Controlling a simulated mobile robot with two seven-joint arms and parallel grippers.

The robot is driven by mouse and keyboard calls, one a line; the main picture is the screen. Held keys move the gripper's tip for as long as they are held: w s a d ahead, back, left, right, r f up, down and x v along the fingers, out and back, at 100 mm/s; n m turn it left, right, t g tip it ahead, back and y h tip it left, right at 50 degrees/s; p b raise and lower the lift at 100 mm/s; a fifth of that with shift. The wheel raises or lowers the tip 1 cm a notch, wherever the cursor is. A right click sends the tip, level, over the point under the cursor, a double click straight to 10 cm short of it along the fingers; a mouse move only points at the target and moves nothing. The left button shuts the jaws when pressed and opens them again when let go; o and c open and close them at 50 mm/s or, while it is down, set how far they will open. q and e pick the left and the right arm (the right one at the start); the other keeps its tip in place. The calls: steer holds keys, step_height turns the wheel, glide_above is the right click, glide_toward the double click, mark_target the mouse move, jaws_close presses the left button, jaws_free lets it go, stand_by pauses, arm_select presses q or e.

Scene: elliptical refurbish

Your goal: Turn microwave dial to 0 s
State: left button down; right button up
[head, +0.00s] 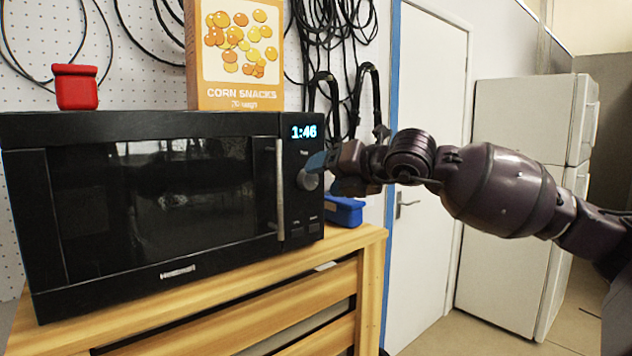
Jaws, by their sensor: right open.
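A black microwave (160,125) stands on a wooden cabinet, its door closed and its handle (280,190) upright at the right of the door. Its display (304,131) reads 1:46 in blue. The round silver dial (307,180) is on the panel below the display, partly hidden by a fingertip. My right gripper (322,173) comes in from the right and is open, its blue-tipped fingers at the dial. I cannot tell whether they touch it. My left gripper is not in view.
An orange corn snacks box (237,60) and a small red pot (76,87) stand on the microwave. A blue container (344,210) sits on the wooden cabinet (372,243) right of the microwave. Black cables hang behind. A white door and a white fridge (515,200) stand farther right.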

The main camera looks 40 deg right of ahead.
mark_target(312, 180)
steer(key=shift+x, duration=1.5)
steer(key=shift+c, duration=0.5)
